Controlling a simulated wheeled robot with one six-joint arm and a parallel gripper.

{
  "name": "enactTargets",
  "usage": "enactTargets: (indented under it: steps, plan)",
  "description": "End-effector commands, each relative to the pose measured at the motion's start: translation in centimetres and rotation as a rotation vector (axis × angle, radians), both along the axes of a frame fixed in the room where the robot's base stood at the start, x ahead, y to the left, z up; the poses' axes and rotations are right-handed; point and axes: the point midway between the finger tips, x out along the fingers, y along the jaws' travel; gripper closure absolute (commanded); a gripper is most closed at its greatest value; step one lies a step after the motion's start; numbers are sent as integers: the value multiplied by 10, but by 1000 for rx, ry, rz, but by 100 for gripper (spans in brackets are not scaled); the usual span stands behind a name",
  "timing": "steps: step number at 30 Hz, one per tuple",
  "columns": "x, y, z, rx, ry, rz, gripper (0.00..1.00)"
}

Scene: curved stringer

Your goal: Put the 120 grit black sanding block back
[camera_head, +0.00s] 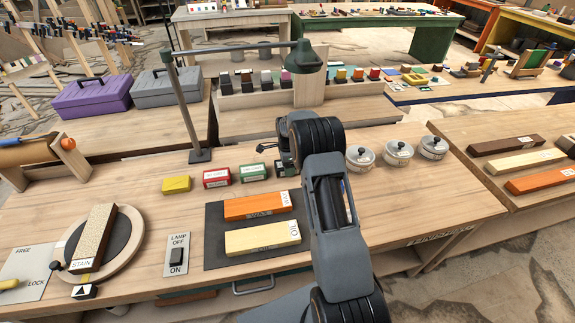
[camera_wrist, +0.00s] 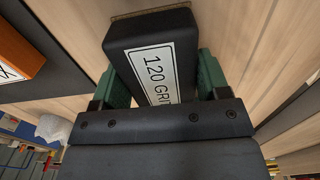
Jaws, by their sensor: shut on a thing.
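The black sanding block (camera_wrist: 150,35), with a white label reading "120 GRI", fills the middle of the wrist view. My gripper (camera_wrist: 160,76) is shut on it, with one green finger on each side. In the head view my gripper (camera_head: 285,158) is over the bench, right of the green block, and my arm hides most of it. I cannot clearly make out the black block there. A yellow block (camera_head: 176,184), a red block (camera_head: 216,178) and a green block (camera_head: 253,172) stand in a row on the bench.
An orange plank (camera_head: 257,205) and a cream plank (camera_head: 263,238) lie on a dark mat (camera_head: 222,256) in front of the row. A lamp (camera_head: 303,60) arches behind my gripper. Three lidded tins (camera_head: 398,152) stand to the right. A turntable (camera_head: 130,222) is at left.

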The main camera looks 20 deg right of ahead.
Motion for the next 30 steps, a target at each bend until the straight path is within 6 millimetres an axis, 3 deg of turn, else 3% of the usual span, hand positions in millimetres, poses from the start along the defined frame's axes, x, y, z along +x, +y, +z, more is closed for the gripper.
enactTargets:
  steps: [9, 19, 30]
  plan:
    - [0, 0, -1, 0, 0, 0, 6]
    - [0, 0, 7, 0, -2, 0, 6]
    - [1, 0, 74, -1, -4, 0, 6]
